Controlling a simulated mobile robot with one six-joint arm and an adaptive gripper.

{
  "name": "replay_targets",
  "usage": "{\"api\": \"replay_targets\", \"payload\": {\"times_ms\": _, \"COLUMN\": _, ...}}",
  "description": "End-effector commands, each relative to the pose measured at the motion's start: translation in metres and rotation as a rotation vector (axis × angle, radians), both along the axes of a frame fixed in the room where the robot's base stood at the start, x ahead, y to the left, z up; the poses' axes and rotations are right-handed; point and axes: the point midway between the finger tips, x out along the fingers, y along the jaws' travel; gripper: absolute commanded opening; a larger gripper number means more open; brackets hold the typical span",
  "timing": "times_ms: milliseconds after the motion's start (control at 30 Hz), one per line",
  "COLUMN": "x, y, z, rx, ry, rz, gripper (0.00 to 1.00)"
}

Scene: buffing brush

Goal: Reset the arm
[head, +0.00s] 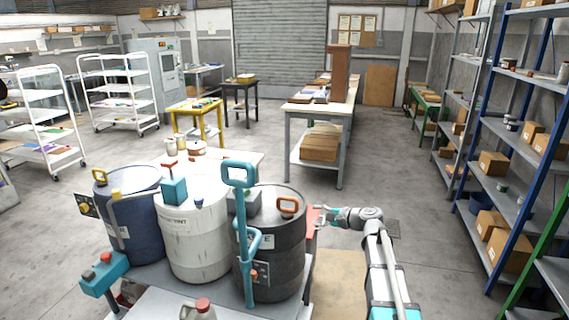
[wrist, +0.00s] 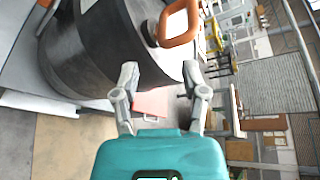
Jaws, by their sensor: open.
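My gripper (head: 319,213) extends left from my arm, close to the right side of the black drum (head: 275,245). It also shows in the wrist view (wrist: 160,72), with its two grey fingers spread apart and nothing held between them. The black drum with an orange handle (wrist: 180,22) fills the upper left of the wrist view, just beyond the fingertips. I cannot tell whether a finger touches it. A pinkish-red flat object (wrist: 152,103) lies behind the gap between the fingers. No buffing brush can be made out.
A white drum (head: 198,235) and a blue drum (head: 130,222) stand left of the black one. A teal pump handle (head: 240,175) rises in front. A blue-framed shelf (head: 510,170) with boxes stands at the right. Open floor lies between my arm and the shelf.

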Motion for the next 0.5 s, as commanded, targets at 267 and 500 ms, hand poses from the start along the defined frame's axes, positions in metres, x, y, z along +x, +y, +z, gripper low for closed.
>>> {"api": "replay_targets", "payload": {"times_ms": 267, "x": -0.055, "y": 0.033, "z": -0.024, "rx": -0.303, "ry": -0.009, "rz": 0.169, "gripper": 0.57}}
{"api": "replay_targets", "payload": {"times_ms": 500, "x": -0.119, "y": 0.047, "z": -0.051, "rx": -0.643, "ry": -0.009, "rz": 0.389, "gripper": 0.57}}
